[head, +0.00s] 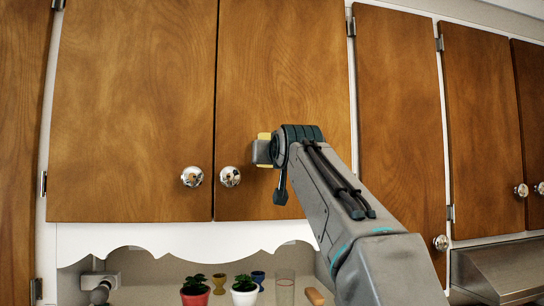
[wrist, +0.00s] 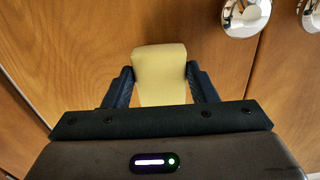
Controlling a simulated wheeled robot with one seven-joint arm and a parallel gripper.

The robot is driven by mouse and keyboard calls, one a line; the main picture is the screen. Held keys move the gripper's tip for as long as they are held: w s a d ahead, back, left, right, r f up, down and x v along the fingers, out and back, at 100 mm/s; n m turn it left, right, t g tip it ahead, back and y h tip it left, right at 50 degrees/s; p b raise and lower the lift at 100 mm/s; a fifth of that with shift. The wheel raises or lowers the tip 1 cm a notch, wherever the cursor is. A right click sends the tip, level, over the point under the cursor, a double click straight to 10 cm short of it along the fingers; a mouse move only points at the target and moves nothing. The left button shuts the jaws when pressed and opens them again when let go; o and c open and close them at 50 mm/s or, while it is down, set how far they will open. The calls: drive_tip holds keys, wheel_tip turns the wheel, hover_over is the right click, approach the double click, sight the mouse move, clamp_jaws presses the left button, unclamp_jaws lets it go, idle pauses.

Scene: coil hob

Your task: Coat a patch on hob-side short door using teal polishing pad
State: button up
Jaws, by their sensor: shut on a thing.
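My gripper (head: 264,150) is in front of the second wide wooden door (head: 285,70), right of its knob. In the wrist view my gripper (wrist: 160,76) is shut on a pale yellow pad (wrist: 160,60), held between its two dark fingers. The pad's yellow edge (head: 264,136) also shows in the head view; no teal shows on it. Whether the pad touches the wood I cannot tell. Two shorter doors stand at the right above a metal hood; the nearer (head: 482,120) may be the hob-side short door. My gripper is well left of it.
Round chrome knobs (head: 230,177) stick out from the doors. A tall narrow door (head: 400,110) is between my gripper and the short doors. The metal hood (head: 505,268) juts out at lower right. Potted plants (head: 244,290), cups and a glass (head: 285,288) stand below the cabinets.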

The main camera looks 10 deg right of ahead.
drive_tip(key=shift+w+p, duration=0.3)
drive_tip(key=shift+w, duration=0.65)
idle(0.3)
drive_tip(key=shift+d, duration=0.15)
drive_tip(key=shift+d, duration=5.55)
drive_tip(key=shift+a+r, duration=0.35)
drive_tip(key=shift+a, duration=1.55)
drive_tip(key=shift+a+r, duration=0.3)
drive_tip(key=shift+a, duration=1.55)
drive_tip(key=shift+a+r, duration=0.35)
drive_tip(key=shift+a, duration=1.55)
drive_tip(key=shift+r, duration=0.95)
drive_tip(key=d, duration=1.1)
drive_tip(key=shift+d, duration=0.15)
